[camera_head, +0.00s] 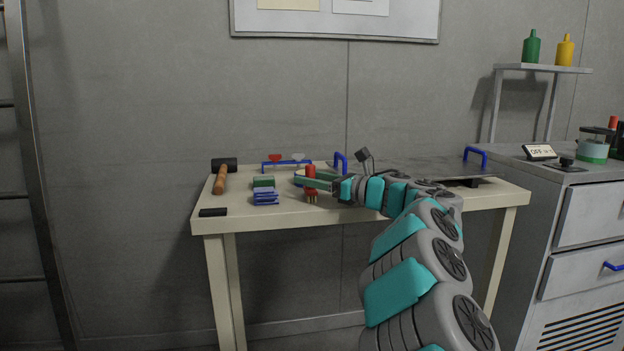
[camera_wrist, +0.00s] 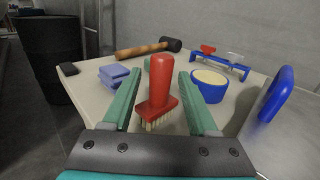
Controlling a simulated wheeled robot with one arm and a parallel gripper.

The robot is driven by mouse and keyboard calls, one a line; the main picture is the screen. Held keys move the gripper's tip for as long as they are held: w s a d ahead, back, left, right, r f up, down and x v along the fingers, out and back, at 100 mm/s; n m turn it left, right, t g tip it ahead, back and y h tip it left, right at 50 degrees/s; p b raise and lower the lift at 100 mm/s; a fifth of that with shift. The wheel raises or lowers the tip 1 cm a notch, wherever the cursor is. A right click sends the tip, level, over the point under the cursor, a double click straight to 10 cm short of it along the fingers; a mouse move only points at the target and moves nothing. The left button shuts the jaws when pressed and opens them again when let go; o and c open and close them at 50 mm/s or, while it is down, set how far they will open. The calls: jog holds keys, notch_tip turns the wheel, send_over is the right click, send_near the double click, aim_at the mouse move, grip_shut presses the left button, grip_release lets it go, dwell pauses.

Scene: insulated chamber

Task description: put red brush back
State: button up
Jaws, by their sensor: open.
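The red brush (camera_head: 311,178) has an upright red handle and pale bristles. It stands on the bench (camera_head: 237,222), bristles down. In the wrist view the brush (camera_wrist: 160,85) is between the two green fingers of my gripper (camera_wrist: 158,100), with a visible gap on each side. My gripper (camera_head: 318,184) is open around the brush and does not hold it. A blue rack (camera_wrist: 219,62) at the back of the bench carries a red piece (camera_wrist: 208,49) and a pale piece (camera_wrist: 235,57).
A hammer (camera_head: 221,176), a blue block (camera_head: 265,198), a dark block (camera_head: 212,212) and a blue round container (camera_wrist: 208,86) are on the bench. A blue handle (camera_wrist: 272,95) rises on the right. A dark barrel (camera_wrist: 51,55) stands beyond the bench. The front left bench top is mostly clear.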

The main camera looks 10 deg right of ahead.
jog(key=b+v, duration=0.1)
jog(key=v, duration=1.1)
jog(key=shift+b, duration=0.4)
jog(key=shift+r, duration=0.15)
